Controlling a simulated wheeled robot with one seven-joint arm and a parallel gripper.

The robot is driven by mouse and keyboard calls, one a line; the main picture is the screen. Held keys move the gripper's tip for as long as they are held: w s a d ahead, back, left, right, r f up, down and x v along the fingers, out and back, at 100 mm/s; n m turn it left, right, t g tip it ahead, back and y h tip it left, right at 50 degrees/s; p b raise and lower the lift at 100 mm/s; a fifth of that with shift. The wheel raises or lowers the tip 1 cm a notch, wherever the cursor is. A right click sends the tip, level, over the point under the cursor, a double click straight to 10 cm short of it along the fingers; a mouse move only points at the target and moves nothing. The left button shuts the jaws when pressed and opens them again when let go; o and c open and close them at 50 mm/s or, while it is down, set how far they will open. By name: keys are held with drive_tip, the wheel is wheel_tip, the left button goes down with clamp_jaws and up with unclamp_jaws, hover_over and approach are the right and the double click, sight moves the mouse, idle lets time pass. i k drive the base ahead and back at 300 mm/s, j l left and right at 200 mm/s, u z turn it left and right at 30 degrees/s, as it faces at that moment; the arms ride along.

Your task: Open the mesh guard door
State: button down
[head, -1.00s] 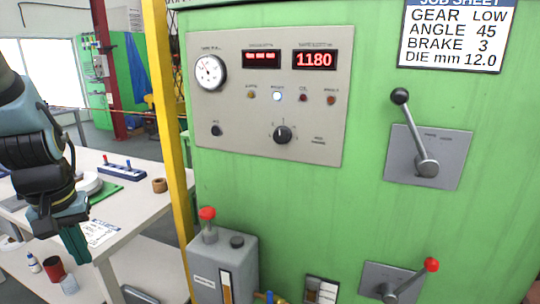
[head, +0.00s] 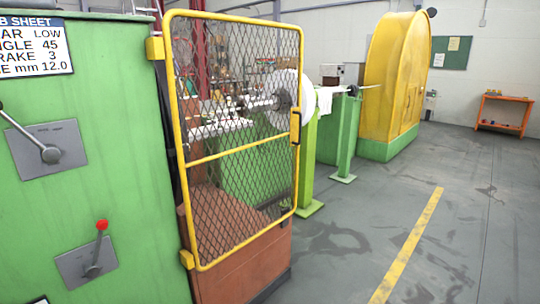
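The mesh guard door (head: 240,140) stands in the middle of the head view, a yellow tube frame with dark wire mesh. It is hinged on its left side to the green cabinet by yellow blocks. A yellow handle with a dark part (head: 295,127) sits on its right edge. Through the mesh I see a green machine body, a shaft and a white disc. The door appears shut across this section, though its exact angle is hard to tell. My gripper is not in view.
The green cabinet (head: 100,180) with two levers stands close on the left. A reddish-brown base (head: 245,265) lies beneath the door. A yellow housing (head: 395,80) stands behind. Open grey floor with a yellow line (head: 410,250) lies to the right.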

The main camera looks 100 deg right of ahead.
sight(295, 133)
drive_tip(key=z, duration=3.25)
drive_tip(key=k+l, duration=0.05)
